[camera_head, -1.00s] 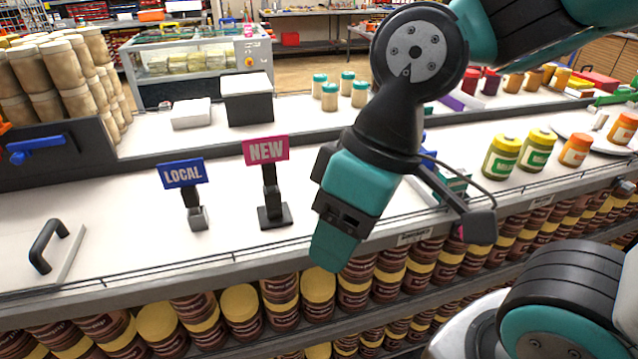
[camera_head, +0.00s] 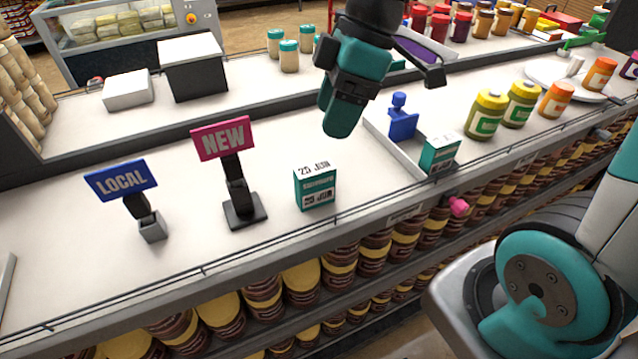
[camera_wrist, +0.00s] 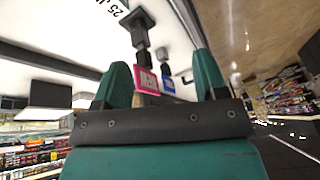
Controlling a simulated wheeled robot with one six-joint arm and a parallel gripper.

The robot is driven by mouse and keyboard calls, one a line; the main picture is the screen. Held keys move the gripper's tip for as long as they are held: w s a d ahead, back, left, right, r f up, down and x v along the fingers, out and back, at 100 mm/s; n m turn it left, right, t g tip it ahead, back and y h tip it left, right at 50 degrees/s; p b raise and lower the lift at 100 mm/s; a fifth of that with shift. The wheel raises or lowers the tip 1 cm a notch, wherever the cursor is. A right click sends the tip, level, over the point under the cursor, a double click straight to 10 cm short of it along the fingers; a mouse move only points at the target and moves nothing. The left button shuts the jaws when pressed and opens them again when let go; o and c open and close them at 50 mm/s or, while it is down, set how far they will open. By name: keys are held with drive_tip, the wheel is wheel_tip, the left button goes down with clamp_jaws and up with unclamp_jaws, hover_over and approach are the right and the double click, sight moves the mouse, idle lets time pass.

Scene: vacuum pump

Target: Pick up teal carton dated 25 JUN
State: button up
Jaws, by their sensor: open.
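The teal carton (camera_head: 315,187) with a white top reading 25 JUN stands upright on the white counter, right of the NEW sign. In the wrist view a white face with "25 J" lettering (camera_wrist: 112,9) shows at the top edge, mostly cut off. A second teal carton (camera_head: 440,153) stands on a white tray farther right; its date is too small to read. My gripper (camera_head: 340,125) is above and behind the 25 JUN carton, apart from it. Its two teal fingers (camera_wrist: 160,85) are spread with nothing between them in the wrist view.
The pink NEW sign (camera_head: 223,138) and blue LOCAL sign (camera_head: 121,181) stand left of the carton. A blue object (camera_head: 402,118) stands on the tray (camera_head: 385,137). Yellow-lidded jars (camera_head: 486,114) are at right. Counter around the carton is clear.

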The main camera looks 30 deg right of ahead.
drive_tip(key=w+d+f+n, duration=0.2)
drive_tip(key=w+d+n, duration=0.2)
drive_tip(key=w+d, duration=0.1)
drive_tip(key=p, duration=0.2)
approach(315, 167)
drive_tip(key=x, duration=0.6)
drive_tip(key=shift+s+a+f, duration=0.1)
drive_tip(key=shift+s+a, duration=0.1)
drive_tip(key=shift+s, duration=0.15)
drive_tip(key=shift+w+p+x, duration=0.15)
drive_tip(key=shift+p+x, duration=0.4)
drive_tip(key=shift+x, duration=0.9)
drive_tip(key=shift+w+p+x, duration=0.15)
drive_tip(key=shift+p+x, duration=0.35)
drive_tip(key=shift+x, duration=0.9)
drive_tip(key=shift+d, duration=0.1)
drive_tip(key=c, duration=1)
